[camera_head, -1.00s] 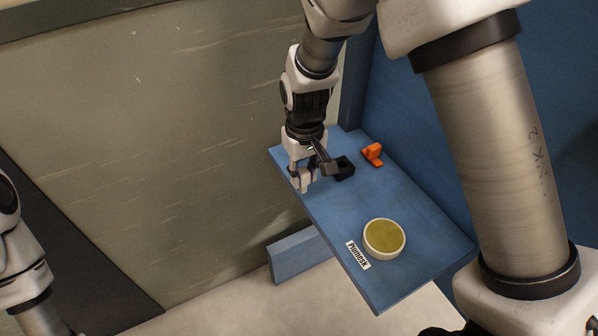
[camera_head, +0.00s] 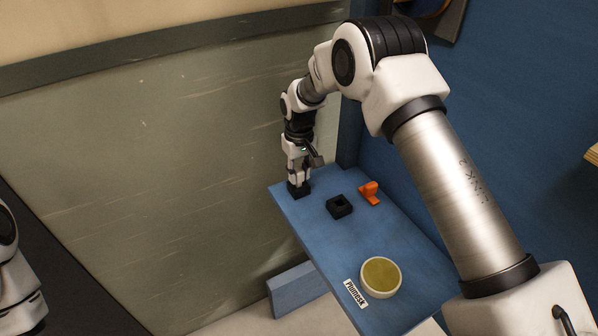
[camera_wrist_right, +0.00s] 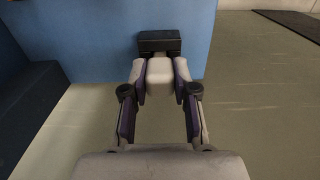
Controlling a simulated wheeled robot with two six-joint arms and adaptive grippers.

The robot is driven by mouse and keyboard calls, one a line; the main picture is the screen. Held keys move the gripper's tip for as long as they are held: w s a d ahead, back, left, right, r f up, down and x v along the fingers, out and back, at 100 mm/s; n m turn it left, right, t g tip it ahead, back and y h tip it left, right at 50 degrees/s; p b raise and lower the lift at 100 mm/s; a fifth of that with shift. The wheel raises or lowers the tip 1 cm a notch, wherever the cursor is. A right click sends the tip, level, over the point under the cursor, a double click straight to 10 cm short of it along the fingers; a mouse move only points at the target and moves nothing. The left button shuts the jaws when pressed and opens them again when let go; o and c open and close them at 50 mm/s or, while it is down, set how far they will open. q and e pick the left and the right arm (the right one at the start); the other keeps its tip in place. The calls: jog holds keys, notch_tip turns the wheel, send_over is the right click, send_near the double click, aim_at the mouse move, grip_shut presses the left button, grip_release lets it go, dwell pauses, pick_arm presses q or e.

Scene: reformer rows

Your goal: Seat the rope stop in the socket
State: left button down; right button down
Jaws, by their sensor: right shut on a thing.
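My right gripper (camera_head: 298,182) points down near the far left corner of the blue shelf. In the right wrist view its fingers (camera_wrist_right: 160,75) are shut on a pale rounded block (camera_wrist_right: 159,78), seemingly the rope stop. A black block (camera_head: 298,190) is right at the fingertips and also shows in the wrist view (camera_wrist_right: 160,41). I cannot tell whether it is joined to the pale block or stands separately under it. A black square block with an opening (camera_head: 339,207), which looks like a socket, sits apart to the right. My left gripper is out of view.
An orange bracket (camera_head: 369,193) stands beside the open black block. A round bowl with yellowish contents (camera_head: 381,277) and a printed label (camera_head: 355,293) are near the front of the blue shelf (camera_head: 350,245). A blue wall rises on the right.

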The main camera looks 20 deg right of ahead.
jog(key=shift+f, duration=0.5)
jog(key=shift+w+f, duration=0.1)
jog(key=shift+f, duration=0.05)
jog(key=shift+f, duration=0.15)
jog(key=c, duration=0.9)
grip_release()
